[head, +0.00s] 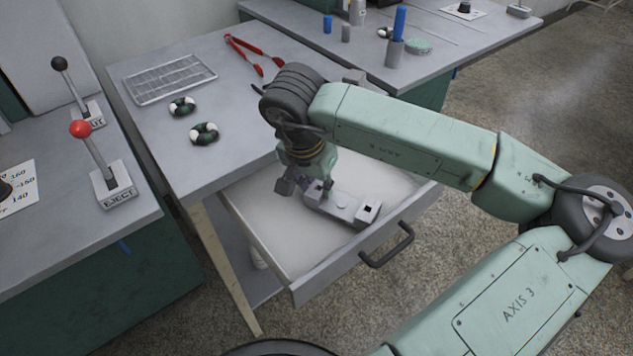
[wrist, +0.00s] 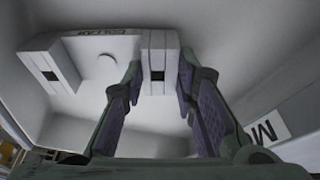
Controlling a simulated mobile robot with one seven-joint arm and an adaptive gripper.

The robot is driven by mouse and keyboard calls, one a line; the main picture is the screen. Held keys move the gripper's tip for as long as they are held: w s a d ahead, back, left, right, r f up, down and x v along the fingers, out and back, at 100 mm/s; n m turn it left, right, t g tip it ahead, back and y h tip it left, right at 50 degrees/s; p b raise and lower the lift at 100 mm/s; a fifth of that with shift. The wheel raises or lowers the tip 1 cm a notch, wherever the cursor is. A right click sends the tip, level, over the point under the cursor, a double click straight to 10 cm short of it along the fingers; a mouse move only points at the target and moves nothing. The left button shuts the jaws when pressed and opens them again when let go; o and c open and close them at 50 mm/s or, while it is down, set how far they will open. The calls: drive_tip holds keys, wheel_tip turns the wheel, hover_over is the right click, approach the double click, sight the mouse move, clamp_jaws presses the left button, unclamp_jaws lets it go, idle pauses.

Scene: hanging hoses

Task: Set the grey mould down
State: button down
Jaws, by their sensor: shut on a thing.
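The grey mould (head: 343,207) is a long pale grey bar with an upright block, each with a dark square hole, at either end. It is within the outline of the open drawer (head: 268,222). My gripper (head: 307,188) points down over the drawer and is shut on the mould's left end block. In the wrist view the fingers (wrist: 160,88) stand on either side of that block, and the rest of the mould (wrist: 85,50) extends left with dark lettering and a round peg. I cannot tell whether the mould touches the drawer floor.
The drawer is pale inside, with bare floor left of the mould and a dark handle (head: 387,246) in front. On the bench above lie two green-and-white rings (head: 204,133), a wire rack (head: 170,79) and red tongs (head: 246,54). A lever marked EJECT (head: 98,160) stands left.

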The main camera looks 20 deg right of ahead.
drive_tip(key=shift+f, duration=0.2)
drive_tip(key=shift+f, duration=0.15)
drive_tip(key=c, duration=1.3)
unclamp_jaws()
drive_tip(key=shift+r, duration=0.3)
drive_tip(key=b+v, duration=0.1)
drive_tip(key=v, duration=1)
drive_tip(key=shift+s+r, duration=0.15)
drive_tip(key=shift+r, duration=0.2)
drive_tip(key=shift+a, duration=0.1)
